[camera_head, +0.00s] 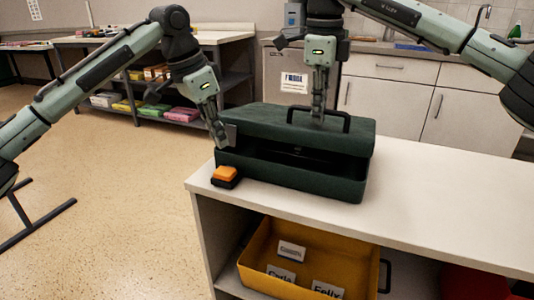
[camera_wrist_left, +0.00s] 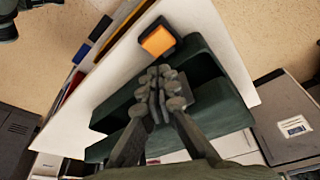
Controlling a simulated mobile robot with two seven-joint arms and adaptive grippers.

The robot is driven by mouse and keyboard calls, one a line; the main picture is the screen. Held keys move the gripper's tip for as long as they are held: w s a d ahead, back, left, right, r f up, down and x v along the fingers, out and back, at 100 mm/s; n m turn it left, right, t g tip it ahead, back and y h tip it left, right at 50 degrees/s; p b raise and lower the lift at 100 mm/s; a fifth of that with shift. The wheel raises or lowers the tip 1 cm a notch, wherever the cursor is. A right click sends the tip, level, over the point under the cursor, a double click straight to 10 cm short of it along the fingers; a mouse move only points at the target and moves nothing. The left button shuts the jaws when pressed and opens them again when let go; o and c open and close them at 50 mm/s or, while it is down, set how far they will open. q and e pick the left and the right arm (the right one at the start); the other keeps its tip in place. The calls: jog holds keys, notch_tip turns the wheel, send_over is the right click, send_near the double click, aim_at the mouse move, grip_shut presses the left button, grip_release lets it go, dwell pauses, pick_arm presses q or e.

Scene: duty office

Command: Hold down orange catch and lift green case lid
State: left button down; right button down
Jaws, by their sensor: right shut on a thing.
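The dark green case (camera_head: 290,178) stands on the white counter. Its lid (camera_head: 270,118) is raised, with a dark gap along the front; the interior is mostly hidden. My right gripper (camera_head: 318,116) points down and is shut on the black handle (camera_head: 346,122) on top of the lid. The orange catch (camera_head: 226,173), on a black base, is at the case's front left corner; it also shows in the left wrist view (camera_wrist_left: 157,41). My left gripper (camera_head: 222,140) is above the catch and apart from it, beside the case's left end. Its fingers (camera_wrist_left: 159,92) are together and empty.
A yellow bin (camera_head: 258,246) with name cards sits on the shelf under the counter. The counter (camera_head: 440,205) is clear to the right of the case. Grey cabinets (camera_head: 400,98) and a shelf unit with colored trays (camera_head: 128,106) stand behind.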

pick_arm(q)
jog(key=shift+s, duration=0.1)
jog(key=s+a, duration=0.3)
jog(key=s, duration=0.4)
jog(key=shift+s, duration=0.15)
dwell(0.4)
jog(key=shift+r, duration=0.15)
pick_arm(e)
jog(key=shift+r, duration=0.1)
